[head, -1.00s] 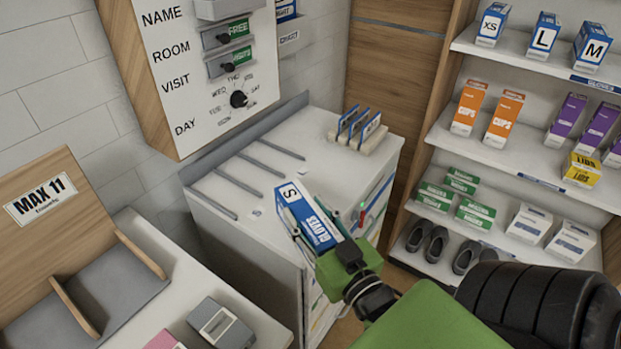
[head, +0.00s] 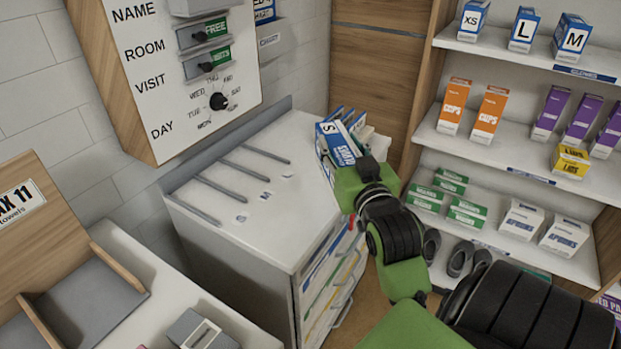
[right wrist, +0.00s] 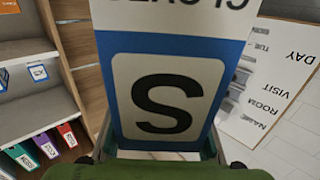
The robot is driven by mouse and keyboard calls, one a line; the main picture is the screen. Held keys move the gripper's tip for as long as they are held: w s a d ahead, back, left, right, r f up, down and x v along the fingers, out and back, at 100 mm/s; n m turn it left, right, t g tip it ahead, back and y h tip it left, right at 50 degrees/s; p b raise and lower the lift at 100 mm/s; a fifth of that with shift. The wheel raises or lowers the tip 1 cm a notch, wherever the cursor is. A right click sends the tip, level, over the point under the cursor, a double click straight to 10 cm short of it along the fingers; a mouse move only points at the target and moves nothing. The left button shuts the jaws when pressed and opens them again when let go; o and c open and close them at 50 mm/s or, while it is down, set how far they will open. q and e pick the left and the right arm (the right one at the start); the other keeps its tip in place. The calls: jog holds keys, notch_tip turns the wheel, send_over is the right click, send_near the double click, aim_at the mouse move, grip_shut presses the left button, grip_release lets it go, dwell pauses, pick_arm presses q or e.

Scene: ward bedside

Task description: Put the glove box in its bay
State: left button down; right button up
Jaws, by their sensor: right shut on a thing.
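The glove box (head: 334,143), blue and white with a big S on its end, is in my right gripper (head: 350,178). It is held at the cabinet top's right back side, in front of the card rack and partly hiding it. I cannot tell its height above the top. In the right wrist view the box (right wrist: 165,100) fills the middle, its S end facing the camera. The cabinet top (head: 262,238) has bays between grey divider bars (head: 243,173), with small letter marks at their front ends; the bays look empty. My left gripper is not in view.
The card rack (head: 374,145) stands at the cabinet's back right. A shelf unit (head: 480,135) at right holds other boxes, including XS, L and M glove boxes (head: 523,30). The wall board (head: 165,75) rises behind the cabinet. The top's middle and front are clear.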

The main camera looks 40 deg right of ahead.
jog(key=w, duration=0.1)
jog(key=w+f, duration=0.1)
jog(key=w, duration=0.1)
jog(key=w+f, duration=0.1)
jog(key=w, duration=0.1)
jog(key=shift+w+d+p, duration=0.1)
jog(key=shift+p, duration=0.25)
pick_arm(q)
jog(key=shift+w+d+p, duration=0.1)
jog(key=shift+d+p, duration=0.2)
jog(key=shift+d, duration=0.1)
pick_arm(e)
jog(key=w+f, duration=0.4)
jog(key=f, duration=0.5)
jog(key=shift+w+d, duration=0.2)
jog(key=shift+w, duration=0.15)
jog(key=shift+f, duration=0.1)
jog(key=o, duration=1.5)
jog(key=shift+f, duration=0.1)
jog(key=shift+c, duration=0.2)
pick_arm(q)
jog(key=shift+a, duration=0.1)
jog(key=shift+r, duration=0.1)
